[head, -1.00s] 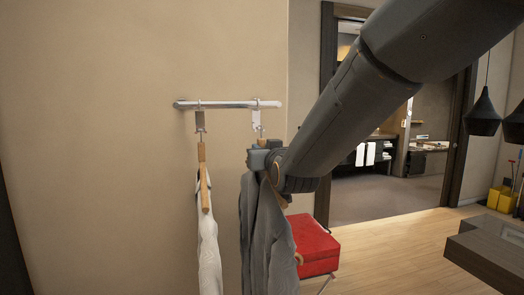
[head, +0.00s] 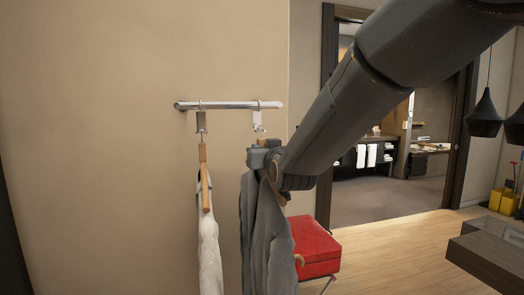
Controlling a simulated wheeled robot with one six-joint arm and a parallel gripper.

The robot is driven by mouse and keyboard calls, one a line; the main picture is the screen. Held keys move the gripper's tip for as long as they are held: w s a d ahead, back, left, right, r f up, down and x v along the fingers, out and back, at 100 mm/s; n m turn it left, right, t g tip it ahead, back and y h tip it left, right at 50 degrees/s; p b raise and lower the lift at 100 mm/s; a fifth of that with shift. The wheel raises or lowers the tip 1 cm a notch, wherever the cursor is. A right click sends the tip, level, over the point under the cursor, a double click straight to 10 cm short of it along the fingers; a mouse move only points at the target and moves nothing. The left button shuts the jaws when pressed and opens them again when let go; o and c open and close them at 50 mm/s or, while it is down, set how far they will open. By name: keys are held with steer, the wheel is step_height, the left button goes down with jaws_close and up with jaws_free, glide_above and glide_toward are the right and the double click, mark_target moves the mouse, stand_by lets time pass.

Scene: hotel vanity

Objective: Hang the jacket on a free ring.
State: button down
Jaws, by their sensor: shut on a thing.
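The grey jacket (head: 268,245) hangs from a wooden hanger in my gripper (head: 262,156). My gripper is shut on the hanger's upper part, which is mostly hidden by the fingers and my arm. A curved wooden hanger end (head: 299,260) shows at the jacket's right side. The metal rail (head: 228,104) on the wall carries two rings with holders. The right ring's holder (head: 257,118) is empty and sits just above my gripper, with a small gap between them in the picture. The left ring's holder (head: 201,122) bears a wooden hanger (head: 205,178) with a white garment (head: 209,250).
A red-topped stool (head: 315,248) stands behind the jacket to the right. A dark counter corner (head: 490,248) is at the right edge, with black pendant lamps (head: 484,115) above. A doorway opens at the back right. The wall left of the white garment is clear.

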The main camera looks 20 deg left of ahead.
steer(key=shift+b+x, duration=0.7)
steer(key=shift+x, duration=1)
stand_by(1.8)
steer(key=shift+f+b, duration=0.4)
steer(key=shift+b, duration=0.35)
stand_by(1.2)
steer(key=c, duration=1.6)
jaws_free()
steer(key=shift+o, duration=0.2)
steer(key=shift+f, duration=0.2)
steer(key=shift+s, duration=0.15)
